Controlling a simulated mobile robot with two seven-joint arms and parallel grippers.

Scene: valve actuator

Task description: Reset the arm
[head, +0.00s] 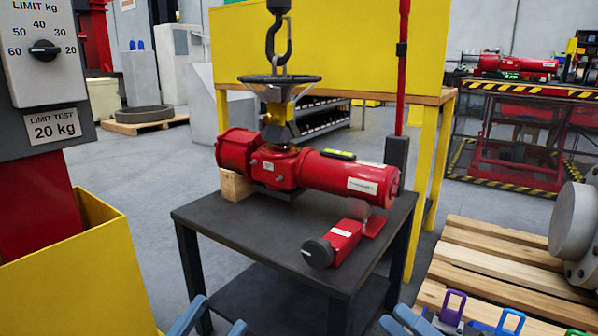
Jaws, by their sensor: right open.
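My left gripper (212,320) shows at the bottom edge as two light-blue fingers with a clear gap between them. It is open and empty, in front of the black table. My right gripper (405,321) shows at the bottom edge, right of the table, with only its blue fingertips in frame. It is open, and nothing is seen between its fingers. Both grippers are low and apart from the red valve actuator (300,170), which lies on the black table (250,215). The rest of both arms is out of frame.
A hook (278,40) hangs above the actuator's handwheel (279,79). A red part with a black knob (335,240) lies at the table's front. A yellow limit-test stand (75,265) is left. A wooden pallet (480,255) and purple-looped object (453,308) are right.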

